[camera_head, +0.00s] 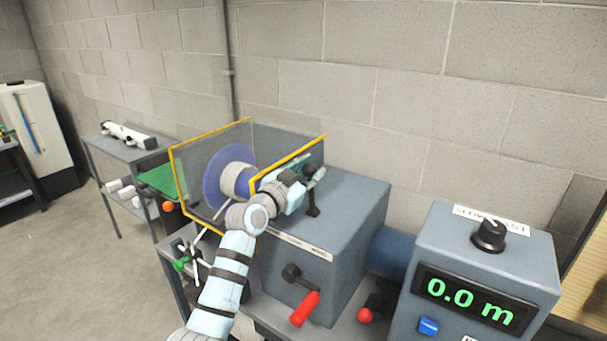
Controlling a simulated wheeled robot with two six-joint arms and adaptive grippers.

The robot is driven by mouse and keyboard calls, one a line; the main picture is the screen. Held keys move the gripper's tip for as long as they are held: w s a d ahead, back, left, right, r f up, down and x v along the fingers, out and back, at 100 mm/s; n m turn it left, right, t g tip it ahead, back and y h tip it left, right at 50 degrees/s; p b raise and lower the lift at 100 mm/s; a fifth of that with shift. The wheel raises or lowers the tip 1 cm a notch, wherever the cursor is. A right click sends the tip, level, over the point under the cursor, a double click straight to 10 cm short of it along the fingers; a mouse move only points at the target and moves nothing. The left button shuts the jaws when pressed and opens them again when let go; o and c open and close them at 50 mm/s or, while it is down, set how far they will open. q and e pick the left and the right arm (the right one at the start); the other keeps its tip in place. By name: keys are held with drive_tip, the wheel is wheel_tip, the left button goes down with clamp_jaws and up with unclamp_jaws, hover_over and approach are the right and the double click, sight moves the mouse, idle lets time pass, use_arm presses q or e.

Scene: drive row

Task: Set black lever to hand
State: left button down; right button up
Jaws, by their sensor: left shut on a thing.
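The black lever (313,205) stands on the top of a grey machine housing (350,205), its stem rising from a small black base. Its upper end is at my left gripper (312,176), which is shut on it. My left arm reaches in from the bottom and partly covers the housing's left side. White labels (304,247) run along the housing's top front edge; their words are too small to read. My right gripper is not in view.
A yellow-edged clear guard (210,150) surrounds a blue disc (222,178) beside my arm. A red-handled crank (305,308) sticks out in front. A control box (490,265) with a black dial reads 0.0 m at right. Floor is free at left.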

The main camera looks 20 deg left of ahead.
use_arm(q)
drive_tip(key=shift+s+d+m, duration=0.15)
drive_tip(key=shift+d+m, duration=0.25)
drive_tip(key=shift+d, duration=0.2)
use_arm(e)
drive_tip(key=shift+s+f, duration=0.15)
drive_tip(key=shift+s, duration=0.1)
use_arm(q)
drive_tip(key=c, duration=1.2)
unclamp_jaws()
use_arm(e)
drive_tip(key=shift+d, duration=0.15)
use_arm(q)
drive_tip(key=shift+s+a, duration=0.15)
drive_tip(key=shift+s, duration=0.25)
drive_tip(key=v, duration=1.1)
